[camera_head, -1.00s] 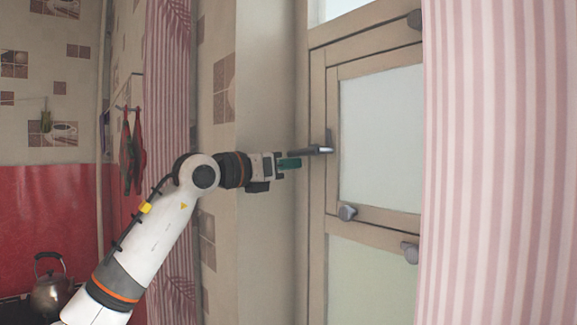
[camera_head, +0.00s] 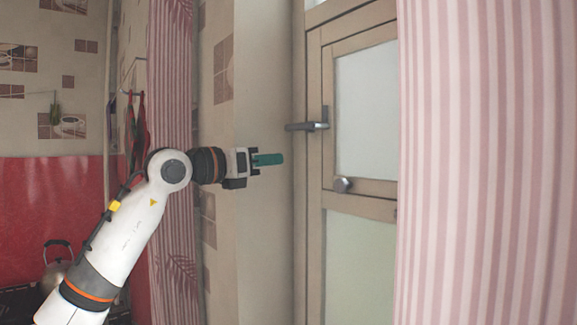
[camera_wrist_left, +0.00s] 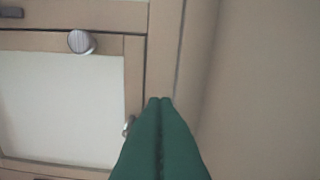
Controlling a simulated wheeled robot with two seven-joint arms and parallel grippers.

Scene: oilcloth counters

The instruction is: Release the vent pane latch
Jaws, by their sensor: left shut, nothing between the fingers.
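The vent pane (camera_head: 366,115), a pale glazed pane in a beige frame, appears shut in the head view. A grey lever handle (camera_head: 307,126) at its left side points left, about level. A grey round knob (camera_head: 343,184) sits on its bottom rail; I cannot tell which one is the latch. In the left wrist view, which looks turned over, the knob (camera_wrist_left: 82,41) is at upper left and the handle (camera_wrist_left: 128,126) is partly hidden by my fingers. My left gripper (camera_head: 282,159), green-fingered, is shut and empty, below and left of the handle, apart from it. My right gripper is out of view.
A pink striped curtain (camera_head: 480,160) covers the right side and hides part of the window. A beige wall recess (camera_head: 262,240) lies left of the window. A kettle (camera_head: 57,262) stands at lower left. Red cloths (camera_head: 137,130) hang behind my arm.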

